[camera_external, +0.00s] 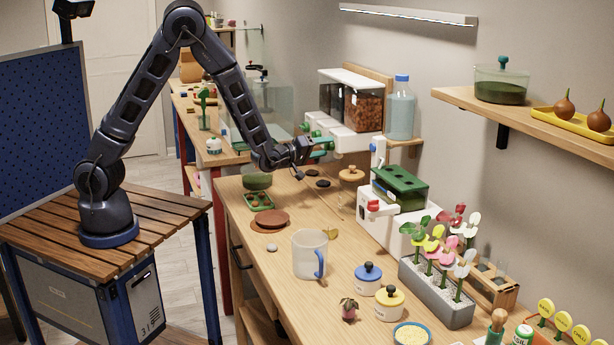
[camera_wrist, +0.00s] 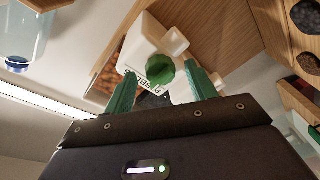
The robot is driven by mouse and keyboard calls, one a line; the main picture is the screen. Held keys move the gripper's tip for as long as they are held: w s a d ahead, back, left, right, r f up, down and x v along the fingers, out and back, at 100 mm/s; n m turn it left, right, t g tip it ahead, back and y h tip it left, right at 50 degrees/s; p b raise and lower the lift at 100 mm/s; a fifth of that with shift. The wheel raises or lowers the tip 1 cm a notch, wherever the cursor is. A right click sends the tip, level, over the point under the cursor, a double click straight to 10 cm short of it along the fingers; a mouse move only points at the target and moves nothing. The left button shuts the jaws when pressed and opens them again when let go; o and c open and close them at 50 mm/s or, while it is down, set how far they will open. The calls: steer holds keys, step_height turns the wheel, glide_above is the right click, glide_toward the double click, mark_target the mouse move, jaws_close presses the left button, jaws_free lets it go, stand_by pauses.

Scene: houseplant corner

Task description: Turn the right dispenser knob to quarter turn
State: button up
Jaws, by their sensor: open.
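In the wrist view a round green knob (camera_wrist: 160,75) sits on a white housing (camera_wrist: 143,40) with a partly readable label. My gripper (camera_external: 322,146) is in front of the dispenser's right end, its green fingers apart. In the wrist view my gripper (camera_wrist: 160,70) has one finger at each side of the knob, with gaps visible; whether the tips reach around it I cannot tell. In the external view the gripper hides the right knob.
A large bottle with a blue cap (camera_external: 400,108) stands right of the dispenser. A mug (camera_external: 309,254), a flower planter (camera_external: 436,291) and lidded jars (camera_external: 368,278) fill the front. A wall shelf (camera_external: 520,122) juts out at right.

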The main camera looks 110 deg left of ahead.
steer(key=shift+w+a, duration=0.1)
steer(key=shift+a, duration=0.1)
steer(key=c, duration=1)
